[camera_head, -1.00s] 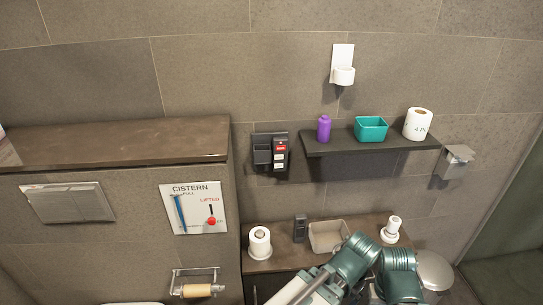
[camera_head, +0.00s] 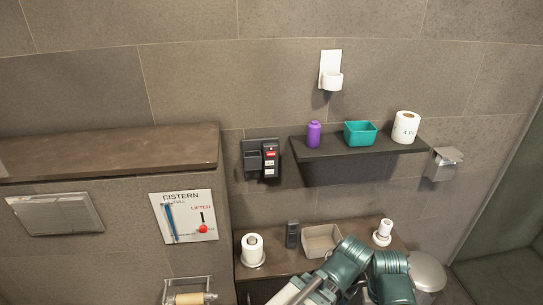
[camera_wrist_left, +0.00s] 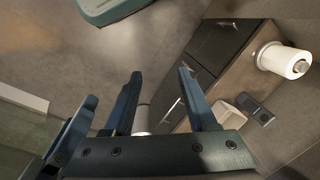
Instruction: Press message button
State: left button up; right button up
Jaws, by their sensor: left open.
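A dark wall unit (camera_head: 261,159) is fixed to the tiled wall left of the shelf. Its right part has a red label and pale labels below it; I cannot make out which one is the message button. A dark handset-like device (camera_head: 292,233) stands on the low counter; it also lies near the paper roll in the left wrist view (camera_wrist_left: 257,111). My left gripper (camera_wrist_left: 160,76) is open and empty in the left wrist view, pointing toward the floor and cabinet, touching nothing. In the head view only teal arm links show at the bottom; neither gripper's fingers can be seen there.
A wall shelf (camera_head: 345,148) holds a purple bottle (camera_head: 314,134), a teal box (camera_head: 360,133) and a paper roll (camera_head: 406,127). The counter (camera_head: 279,263) holds paper rolls and a beige basket (camera_head: 321,240). A cistern panel (camera_head: 183,216) is at the left.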

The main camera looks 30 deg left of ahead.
pick_arm(q)
grip_shut()
dwell(1.4)
